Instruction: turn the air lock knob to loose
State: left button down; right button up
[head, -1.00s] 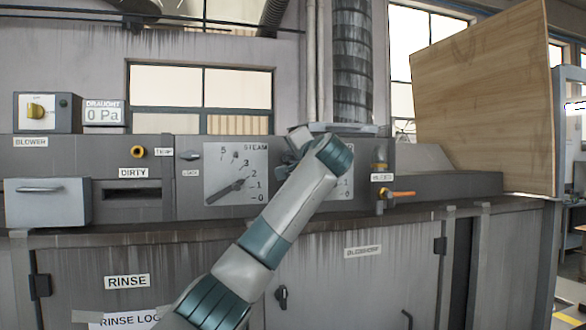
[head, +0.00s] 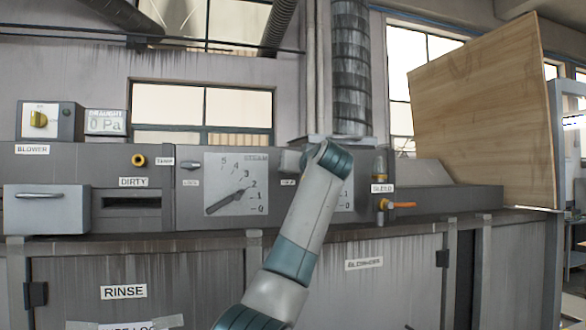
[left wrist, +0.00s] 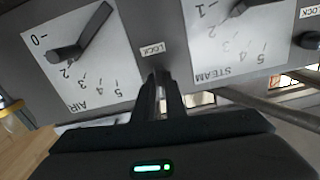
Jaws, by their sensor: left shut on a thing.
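My left gripper (left wrist: 163,82) is shut at the panel just below the LOCK label (left wrist: 152,49) in the left wrist view, between the AIR dial (left wrist: 110,62) and the STEAM dial (left wrist: 238,58). That view is upside down. The air lock knob is hidden between the fingers, so its turn angle cannot be read. In the head view my left arm covers much of the AIR dial (head: 344,197), and my left gripper (head: 290,161) reaches the panel right of the STEAM dial (head: 237,160). My right gripper is not in view.
Another lock knob (head: 189,165) sits left of the STEAM dial. An orange-handled valve (head: 399,205) sticks out right of the AIR dial. A grey drawer (head: 46,208) projects at the left. A large wooden board (head: 485,110) stands at the right.

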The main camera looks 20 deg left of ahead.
pick_arm(q)
jog(key=shift+f+n, duration=0.25)
jog(key=shift+n, duration=0.35)
jog(key=c, duration=1.8)
grip_release()
jog(key=shift+r, duration=0.15)
jog(key=shift+s+d, duration=0.1)
jog(key=shift+s, duration=0.05)
